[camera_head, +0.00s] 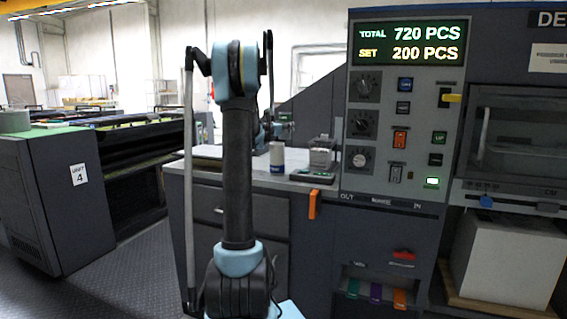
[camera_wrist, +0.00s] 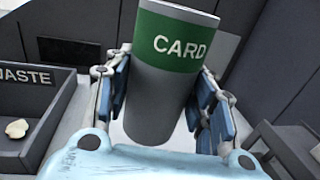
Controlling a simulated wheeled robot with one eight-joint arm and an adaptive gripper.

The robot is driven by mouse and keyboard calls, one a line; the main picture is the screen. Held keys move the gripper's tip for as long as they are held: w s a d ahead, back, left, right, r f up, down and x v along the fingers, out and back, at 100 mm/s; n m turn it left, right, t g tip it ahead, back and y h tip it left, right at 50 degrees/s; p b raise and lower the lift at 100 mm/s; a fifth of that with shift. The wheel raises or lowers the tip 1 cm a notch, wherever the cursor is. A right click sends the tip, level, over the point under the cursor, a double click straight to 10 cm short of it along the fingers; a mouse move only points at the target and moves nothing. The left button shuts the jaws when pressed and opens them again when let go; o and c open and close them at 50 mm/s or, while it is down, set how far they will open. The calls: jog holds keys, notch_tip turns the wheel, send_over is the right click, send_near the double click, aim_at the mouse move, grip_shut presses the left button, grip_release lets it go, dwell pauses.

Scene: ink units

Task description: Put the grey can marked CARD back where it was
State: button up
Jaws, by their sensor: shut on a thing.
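The grey can marked CARD (camera_wrist: 160,100) has a green band with white letters. In the wrist view it stands between the blue-padded fingers of my gripper (camera_wrist: 165,78), which is shut on it. The can looks tilted in the picture. Its lower end is partly hidden by my gripper, and I cannot tell whether it touches the surface below. In the head view my own arm hides most of the gripper, and I cannot make out the grey can there.
A dark tray marked WASTE (camera_wrist: 62,112) with a pale scrap in it lies left of the can. In the head view a white and blue can (camera_head: 277,156) and a grey device (camera_head: 320,158) stand on the counter (camera_head: 262,180). A control panel (camera_head: 400,120) rises at right.

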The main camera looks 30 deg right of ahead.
jog(key=shift+w+d+f, duration=0.1)
jog(key=shift+w+f, duration=0.25)
jog(key=shift+f, duration=4.85)
jog(key=o, duration=1.1)
jog(key=shift+s, duration=0.1)
jog(key=v, duration=1.2)
